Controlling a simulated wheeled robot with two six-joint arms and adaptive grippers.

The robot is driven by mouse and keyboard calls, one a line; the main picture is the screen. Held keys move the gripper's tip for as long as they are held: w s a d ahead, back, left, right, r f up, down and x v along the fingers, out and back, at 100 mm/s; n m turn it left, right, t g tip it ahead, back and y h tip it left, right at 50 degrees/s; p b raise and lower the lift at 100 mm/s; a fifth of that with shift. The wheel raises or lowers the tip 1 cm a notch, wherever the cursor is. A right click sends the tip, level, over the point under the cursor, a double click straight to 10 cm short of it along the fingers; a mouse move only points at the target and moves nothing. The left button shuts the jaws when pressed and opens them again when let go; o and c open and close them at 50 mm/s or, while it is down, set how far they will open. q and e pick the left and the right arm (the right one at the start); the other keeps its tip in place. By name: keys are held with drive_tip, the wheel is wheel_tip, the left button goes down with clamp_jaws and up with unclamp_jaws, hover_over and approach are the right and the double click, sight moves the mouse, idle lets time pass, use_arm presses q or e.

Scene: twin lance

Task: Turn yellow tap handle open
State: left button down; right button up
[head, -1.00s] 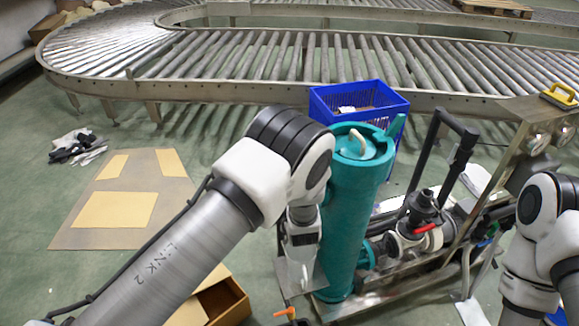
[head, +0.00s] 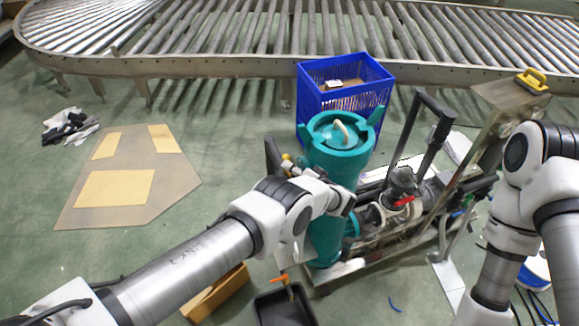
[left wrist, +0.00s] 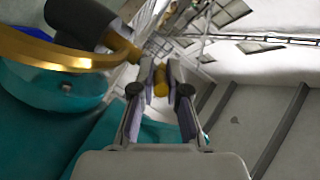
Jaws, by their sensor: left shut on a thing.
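The yellow tap handle (head: 287,158) shows small at the left side of the teal cylinder (head: 338,165) in the head view. My left gripper (left wrist: 160,76) has its two fingers on either side of a yellow piece (left wrist: 161,88) in the left wrist view, shut on it. In the head view the left gripper is mostly hidden behind my wrist and hard to make out. The teal body (left wrist: 50,85) and a brass-coloured rim (left wrist: 60,57) fill the left of the wrist view. My right arm stands at the right, with its gripper out of view.
A blue crate (head: 345,95) stands behind the cylinder. A red-handled valve (head: 404,201) and black bar frame are to its right. An orange-handled tap (head: 279,279) hangs over a black tray (head: 285,305). A roller conveyor (head: 230,65) runs behind.

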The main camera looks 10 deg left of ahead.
idle(0.3)
use_arm(q)
drive_tip(key=c, duration=1.2)
unclamp_jaws()
drive_tip(key=shift+d, duration=0.1)
